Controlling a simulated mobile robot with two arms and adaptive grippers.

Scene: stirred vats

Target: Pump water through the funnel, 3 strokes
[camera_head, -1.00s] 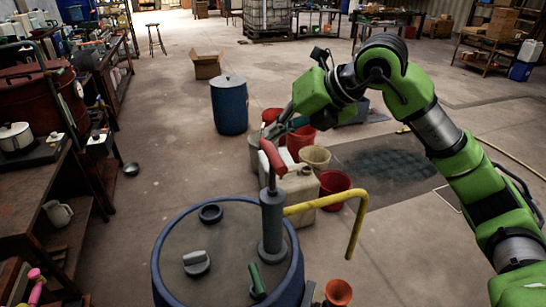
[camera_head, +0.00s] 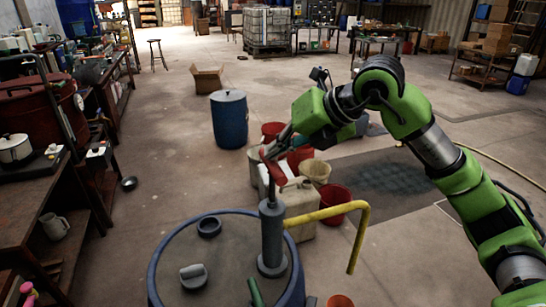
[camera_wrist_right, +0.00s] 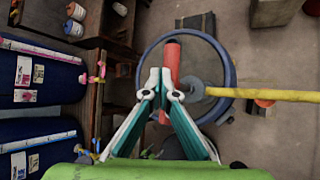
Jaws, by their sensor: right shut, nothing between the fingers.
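A blue-rimmed drum (camera_head: 222,268) with a grey lid stands at the bottom of the head view. A grey hand pump (camera_head: 270,240) rises from its lid, with a red handle (camera_head: 277,173) on top and a bent yellow spout (camera_head: 330,212) to the right. An orange funnel (camera_head: 340,301) is partly cut off at the bottom edge; part of it shows under the spout in the wrist view (camera_wrist_right: 265,102). My right gripper (camera_head: 269,151) is at the red handle. In the wrist view its fingers (camera_wrist_right: 160,78) are shut and empty, overlapping the handle (camera_wrist_right: 172,55); contact is unclear. My left gripper is out of view.
A pale jerrycan (camera_head: 300,212) and several buckets, one of them red (camera_head: 336,198), stand behind the pump. A blue barrel (camera_head: 229,120) is farther back. Benches line the left side. The floor between the benches and the drum is mostly clear.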

